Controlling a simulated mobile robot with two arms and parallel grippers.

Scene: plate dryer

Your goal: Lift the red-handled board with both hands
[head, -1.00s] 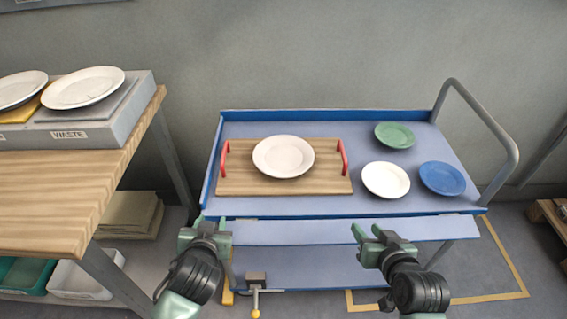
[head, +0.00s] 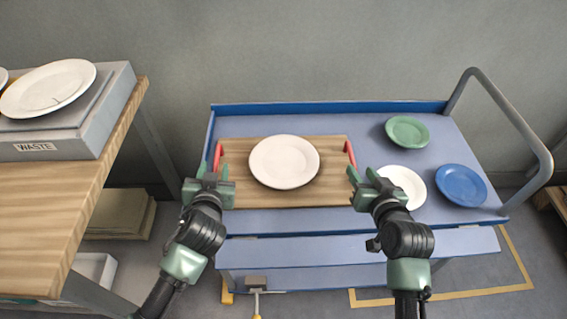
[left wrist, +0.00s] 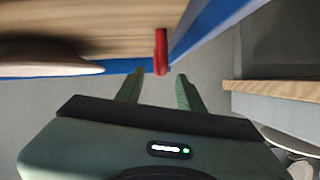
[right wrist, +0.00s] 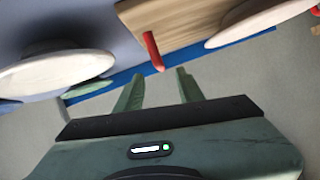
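The wooden board (head: 235,190) lies on the blue cart with a white plate (head: 284,161) on it. Its left red handle (head: 217,156) stands just beyond my left gripper (head: 207,180); in the left wrist view this handle (left wrist: 161,50) shows ahead, between the open fingers (left wrist: 160,86). Its right red handle (head: 349,154) is just beyond my right gripper (head: 364,180); in the right wrist view this handle (right wrist: 153,50) appears ahead of the open fingers (right wrist: 157,86). Both grippers are empty, and I see no contact with the handles.
Another white plate (head: 404,186) lies close beside my right gripper. A green plate (head: 407,131) and a blue plate (head: 461,185) lie farther right on the cart (head: 300,122). A wooden table (head: 60,200) with a grey WASTE box (head: 75,141) stands at left.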

